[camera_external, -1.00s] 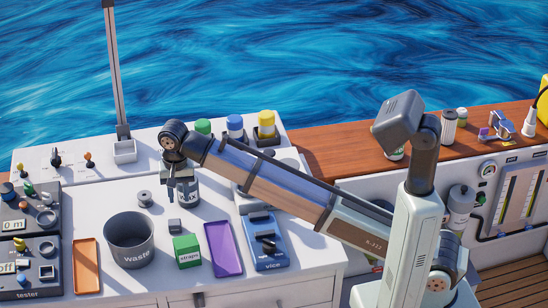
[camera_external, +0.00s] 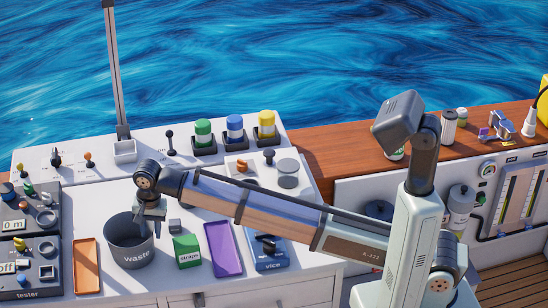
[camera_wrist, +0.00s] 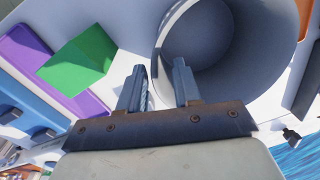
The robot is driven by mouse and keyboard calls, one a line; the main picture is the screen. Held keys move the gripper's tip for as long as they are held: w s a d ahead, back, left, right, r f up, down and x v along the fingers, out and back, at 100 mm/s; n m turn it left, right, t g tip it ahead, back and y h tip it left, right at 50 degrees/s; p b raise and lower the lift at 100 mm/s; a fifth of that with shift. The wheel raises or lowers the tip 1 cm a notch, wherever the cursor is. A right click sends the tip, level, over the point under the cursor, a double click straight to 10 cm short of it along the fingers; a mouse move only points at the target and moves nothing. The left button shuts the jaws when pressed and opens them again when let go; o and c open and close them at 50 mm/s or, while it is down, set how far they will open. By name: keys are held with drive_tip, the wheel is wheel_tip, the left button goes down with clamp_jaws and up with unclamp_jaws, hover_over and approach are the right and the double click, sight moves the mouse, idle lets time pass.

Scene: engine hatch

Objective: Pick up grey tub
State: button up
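The grey tub (camera_external: 128,254), marked "waste", stands upright on the white worktop at left of centre. My gripper (camera_external: 150,222) is low at the right side of the tub's rim in the external view. In the wrist view the tub (camera_wrist: 245,85) opens towards the camera at upper right. My gripper's two fingers (camera_wrist: 161,68) are apart there, one appearing outside the tub wall and one over its opening. I cannot tell how deep they reach or whether they touch the wall.
A green straps box (camera_external: 187,251) and a small grey block (camera_external: 175,226) are right of the tub. A purple tray (camera_external: 223,248) and blue vice (camera_external: 268,258) lie farther right. An orange tray (camera_external: 87,266) lies left, beside the tester panels (camera_external: 38,258).

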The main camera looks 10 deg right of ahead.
sight(152, 242)
drive_tip(key=shift+w+f, duration=0.15)
drive_tip(key=shift+f, duration=2.55)
clamp_jaws()
drive_tip(key=shift+a, duration=0.1)
